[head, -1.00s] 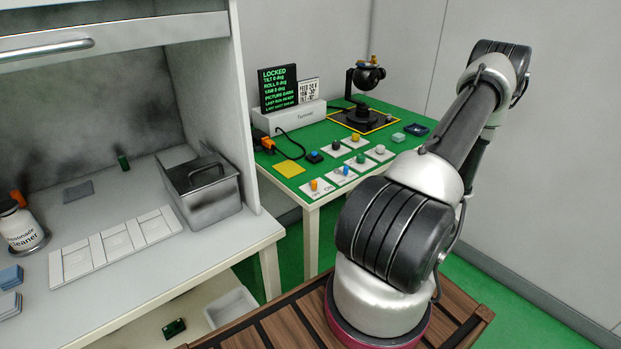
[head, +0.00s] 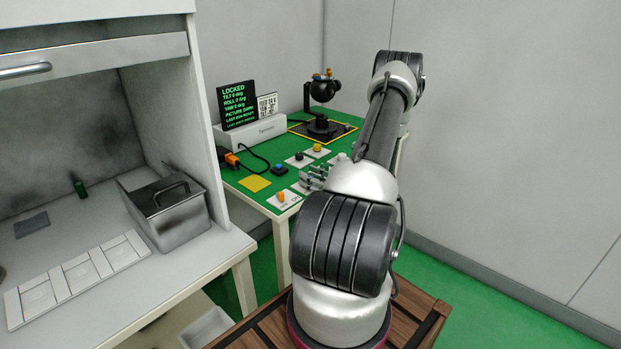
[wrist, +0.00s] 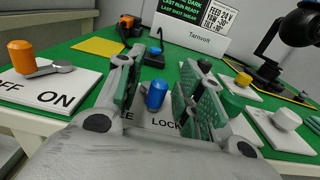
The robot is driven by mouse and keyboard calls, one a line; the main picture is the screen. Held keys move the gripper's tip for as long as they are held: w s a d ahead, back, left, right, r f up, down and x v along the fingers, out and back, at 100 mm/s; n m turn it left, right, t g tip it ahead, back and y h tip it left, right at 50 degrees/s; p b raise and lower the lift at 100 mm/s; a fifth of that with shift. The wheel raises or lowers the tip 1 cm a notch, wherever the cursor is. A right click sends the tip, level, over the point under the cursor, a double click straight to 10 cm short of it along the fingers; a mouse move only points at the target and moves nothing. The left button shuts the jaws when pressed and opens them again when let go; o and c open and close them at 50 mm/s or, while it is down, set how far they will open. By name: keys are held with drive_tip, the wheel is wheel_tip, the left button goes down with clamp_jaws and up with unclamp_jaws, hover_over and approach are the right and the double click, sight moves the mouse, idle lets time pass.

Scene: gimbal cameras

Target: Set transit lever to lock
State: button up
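The transit lever is a blue knob (wrist: 157,95) on a white plate (wrist: 150,121), with "LOCK" and a partly hidden "FREE" lettered on it. In the wrist view my gripper (wrist: 163,72) is open, its green-padded fingers on either side of the blue knob. A gap shows between the knob and the right finger; contact at the left is unclear. In the head view my gripper (head: 314,177) is low over the green table and hides the lever. The lever's arm is mostly hidden, so I cannot tell which end it points to. The screen (head: 238,106) reads LOCKED.
An orange lever (wrist: 22,58) on an OFF/ON plate is left of my gripper. The gimbal camera (head: 323,92) stands behind. A hood with a metal box (head: 168,208) is left.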

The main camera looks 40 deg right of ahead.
clamp_jaws()
drive_tip(key=shift+d+r, duration=0.15)
drive_tip(key=shift+d, duration=0.1)
idle(0.5)
drive_tip(key=shift+w+d+n+y, duration=0.1)
drive_tip(key=shift+n+y, duration=0.2)
drive_tip(key=shift+y, duration=0.2)
drive_tip(key=shift+w+d+n+g+y, duration=0.15)
drive_tip(key=shift+n+g+y, duration=0.25)
drive_tip(key=shift+n+y, duration=0.6)
drive_tip(key=shift+w+d+n+g+y, duration=0.15)
drive_tip(key=shift+n+g+y, duration=0.35)
drive_tip(key=shift+y, duration=0.9)
drive_tip(key=shift+s, duration=0.1)
unclamp_jaws()
drive_tip(key=shift+d, duration=0.1)
